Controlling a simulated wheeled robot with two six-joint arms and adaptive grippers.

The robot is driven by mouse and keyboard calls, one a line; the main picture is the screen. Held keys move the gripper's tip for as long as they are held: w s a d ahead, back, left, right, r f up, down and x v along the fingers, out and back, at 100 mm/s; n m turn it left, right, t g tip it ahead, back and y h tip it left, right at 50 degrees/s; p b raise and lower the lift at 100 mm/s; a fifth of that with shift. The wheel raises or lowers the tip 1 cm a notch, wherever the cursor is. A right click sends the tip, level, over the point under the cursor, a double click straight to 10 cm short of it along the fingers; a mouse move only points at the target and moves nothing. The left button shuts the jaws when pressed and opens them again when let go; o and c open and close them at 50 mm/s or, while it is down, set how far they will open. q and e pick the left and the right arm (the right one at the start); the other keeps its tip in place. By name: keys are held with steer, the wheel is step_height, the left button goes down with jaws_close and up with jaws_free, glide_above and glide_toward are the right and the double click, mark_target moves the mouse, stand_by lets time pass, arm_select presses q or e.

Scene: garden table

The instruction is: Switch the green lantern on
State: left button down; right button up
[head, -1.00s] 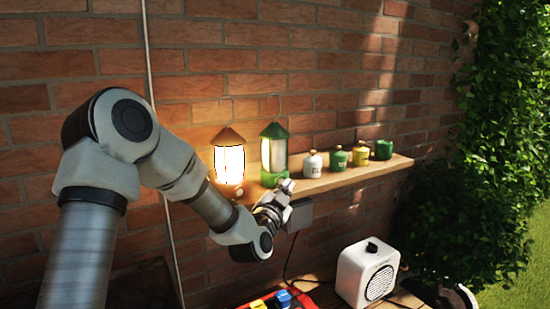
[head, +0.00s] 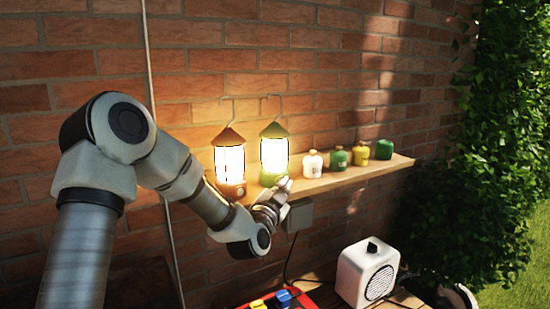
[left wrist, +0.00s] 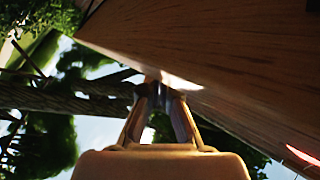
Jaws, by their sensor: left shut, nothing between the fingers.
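The green lantern (head: 274,154) stands upright on the wall shelf and glows bright. The orange-brown lantern (head: 229,162) to its left is also lit. My left gripper (head: 285,186) is at the front of the green lantern's base, fingers shut with nothing between them. It hides part of that base, and I cannot tell whether the fingertips touch it. In the left wrist view the closed fingers (left wrist: 158,90) point at the pale wooden shelf edge (left wrist: 190,60); no lantern is clearly seen there. My right gripper is not in view.
The wooden shelf (head: 345,178) also holds several small canisters (head: 338,158) right of the lanterns. A grey box (head: 299,215) is on the wall below. A white speaker-like box (head: 366,273) and a red tray (head: 318,299) with blocks are lower down. Ivy hangs at right.

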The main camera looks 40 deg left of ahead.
arm_select(q)
steer(key=shift+s+d, duration=0.3)
steer(key=shift+d, duration=0.25)
steer(key=shift+s+d+b, duration=0.3)
steer(key=shift+s+d, duration=0.2)
steer(key=shift+d, duration=0.35)
steer(key=shift+s+d+b, duration=0.35)
steer(key=shift+s+d, duration=0.1)
steer(key=shift+d, duration=0.45)
steer(key=shift+s+d+b, duration=0.3)
steer(key=shift+s+d, duration=0.2)
steer(key=shift+d, duration=0.35)
